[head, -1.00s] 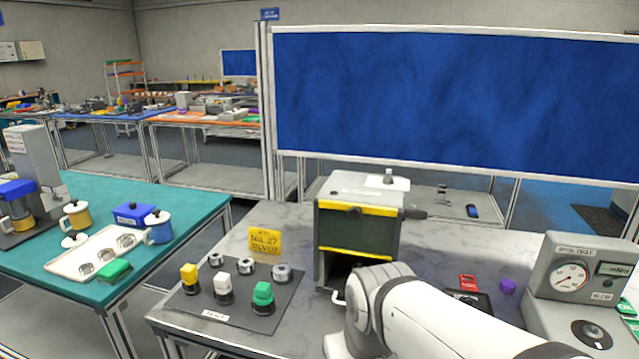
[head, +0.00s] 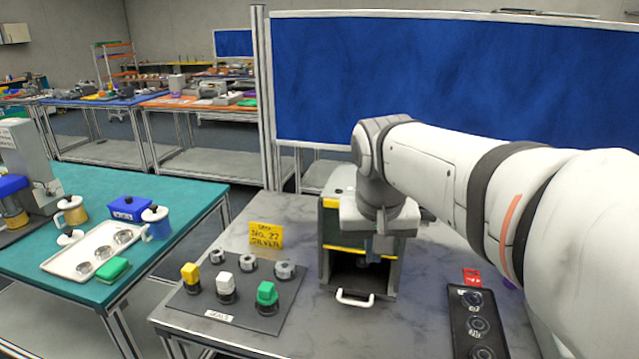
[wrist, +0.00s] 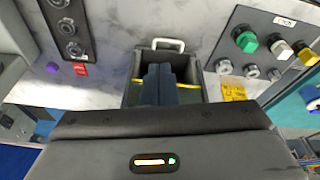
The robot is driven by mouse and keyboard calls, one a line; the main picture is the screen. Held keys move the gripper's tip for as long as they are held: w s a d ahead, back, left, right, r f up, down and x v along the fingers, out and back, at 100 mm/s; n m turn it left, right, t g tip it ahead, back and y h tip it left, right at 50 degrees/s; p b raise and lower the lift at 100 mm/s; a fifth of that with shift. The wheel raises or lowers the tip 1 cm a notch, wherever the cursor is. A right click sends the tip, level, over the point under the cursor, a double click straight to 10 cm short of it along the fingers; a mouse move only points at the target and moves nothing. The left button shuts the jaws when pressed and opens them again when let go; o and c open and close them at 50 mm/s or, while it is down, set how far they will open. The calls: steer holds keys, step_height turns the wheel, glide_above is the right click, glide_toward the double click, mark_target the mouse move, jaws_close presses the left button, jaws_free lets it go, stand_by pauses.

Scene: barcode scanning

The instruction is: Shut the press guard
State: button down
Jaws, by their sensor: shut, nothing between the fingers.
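The press (head: 325,265) is a grey box on the marble-topped bench in the head view. Its guard (head: 337,232) is a dark panel with yellow strips at its upper and lower edges. It sits raised, with a dark opening below it. A white handle (head: 355,300) sticks out low at the front; it also shows in the wrist view (wrist: 168,44).
A dark mat (head: 240,308) with coloured knobs and grey pieces lies left of the press. A yellow sign (head: 266,235) stands behind it. A black panel with round dials (head: 475,315) lies to the right. The bench before the handle is clear.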

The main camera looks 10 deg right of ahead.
steer(key=w+a+r+m+h+p, duration=0.1)
steer(key=w+r, duration=0.4)
steer(key=r, duration=0.3)
steer(key=w+a+r+m+p, duration=0.15)
steer(key=w+r, duration=0.25)
steer(key=r, duration=0.4)
steer(key=p, duration=0.2)
glide_above(355, 246)
steer(key=s, duration=0.4)
step_height(355, 246, down, 14)
steer(key=r, duration=0.1)
steer(key=shift+w+a+f+t, duration=0.25)
steer(key=shift+a+t, duration=0.05)
steer(key=shift+a, duration=0.1)
step_height(355, 246, down, 12)
steer(key=b, duration=1)
steer(key=shift+s+f, duration=0.1)
steer(key=shift+s, duration=0.05)
